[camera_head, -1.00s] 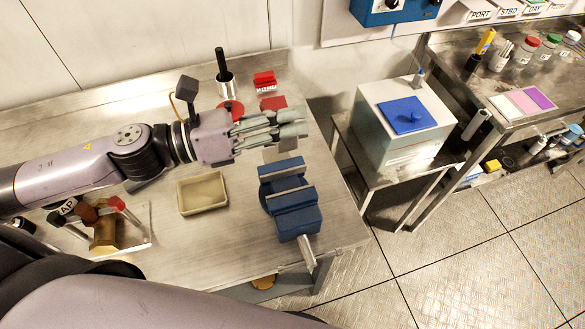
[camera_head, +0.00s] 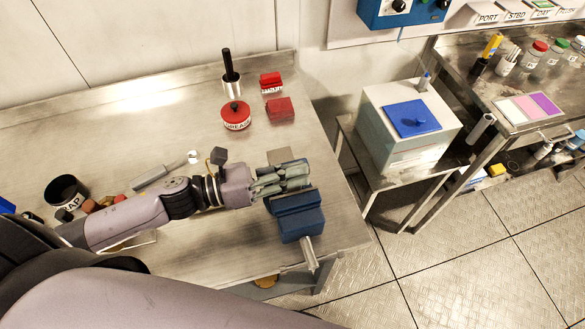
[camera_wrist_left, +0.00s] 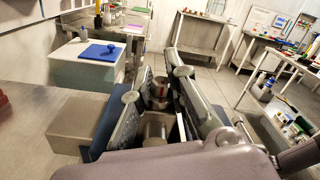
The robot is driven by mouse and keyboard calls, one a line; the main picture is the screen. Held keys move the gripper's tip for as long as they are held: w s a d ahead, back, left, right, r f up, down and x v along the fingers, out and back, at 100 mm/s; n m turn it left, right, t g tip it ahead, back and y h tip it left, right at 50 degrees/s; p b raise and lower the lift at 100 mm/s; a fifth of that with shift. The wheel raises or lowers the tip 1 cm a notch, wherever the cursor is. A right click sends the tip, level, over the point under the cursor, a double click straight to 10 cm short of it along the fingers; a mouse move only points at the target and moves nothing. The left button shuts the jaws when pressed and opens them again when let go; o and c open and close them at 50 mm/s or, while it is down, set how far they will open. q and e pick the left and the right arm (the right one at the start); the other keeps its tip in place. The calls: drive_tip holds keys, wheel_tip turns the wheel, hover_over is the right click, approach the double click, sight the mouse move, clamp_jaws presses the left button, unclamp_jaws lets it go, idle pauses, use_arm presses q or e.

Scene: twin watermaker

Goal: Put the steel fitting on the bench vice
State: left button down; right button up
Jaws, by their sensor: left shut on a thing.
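The blue bench vice (camera_head: 299,226) stands near the front right edge of the bench. My left gripper (camera_head: 308,178) reaches over its far side, low, with the fingers covering part of the far jaw. In the left wrist view the gripper (camera_wrist_left: 178,72) is shut on a shiny grey piece, the steel fitting (camera_wrist_left: 154,130), which shows between the fingers. Blue vice body (camera_wrist_left: 103,128) lies just beside and below the fingers there. Whether the fitting touches the vice is hidden. In the head view the fingers hide the fitting. My right gripper is not in view.
A red grease tin (camera_head: 236,116), red blocks (camera_head: 280,110) and a cup with a black handle (camera_head: 231,84) stand at the back. A black scrap pot (camera_head: 66,193) is at the left. A white box with a blue lid (camera_head: 408,118) stands on a side table. The bench's back left is clear.

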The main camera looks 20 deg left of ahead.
use_arm(q)
drive_tip(key=shift+f, duration=0.2)
drive_tip(key=c, duration=1.6)
unclamp_jaws()
drive_tip(key=shift+s, duration=0.1)
drive_tip(key=shift+o, duration=0.2)
drive_tip(key=shift+r, duration=0.2)
drive_tip(key=shift+s+a+f, duration=0.15)
drive_tip(key=shift+a+f, duration=0.1)
drive_tip(key=b+v, duration=0.2)
drive_tip(key=v, duration=0.4)
drive_tip(key=shift+s+a+r, duration=0.15)
drive_tip(key=shift+a+r, duration=0.1)
drive_tip(key=shift+a, duration=0.15)
